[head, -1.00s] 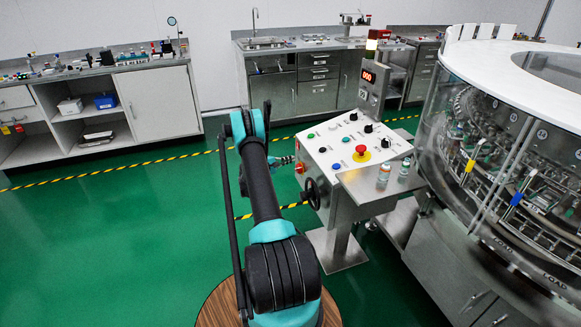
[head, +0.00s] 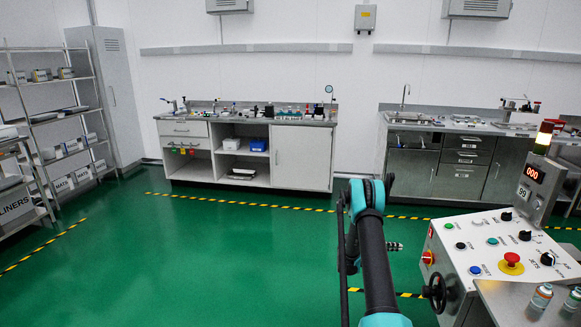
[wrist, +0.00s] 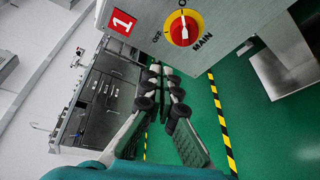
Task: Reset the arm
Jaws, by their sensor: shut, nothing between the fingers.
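My arm (head: 378,265) reaches forward in the head view, bent at a teal joint, beside the control console. My gripper (wrist: 162,75) shows in the wrist view with its two dark-padded fingers close together; it is shut and empty. In the head view its tip (head: 394,246) shows just left of the console. The control console (head: 490,240) carries several knobs and buttons and a red emergency button (head: 512,259). The red and yellow MAIN switch (wrist: 183,28) is on the console's side face, near the fingertips in the wrist view and apart from them.
A black handwheel (head: 435,292) sticks out of the console's lower left. Small bottles (head: 541,297) stand on the metal shelf at lower right. A workbench (head: 302,158) and sink cabinets (head: 412,160) line the back wall. Green floor (head: 230,265) left of the arm is clear.

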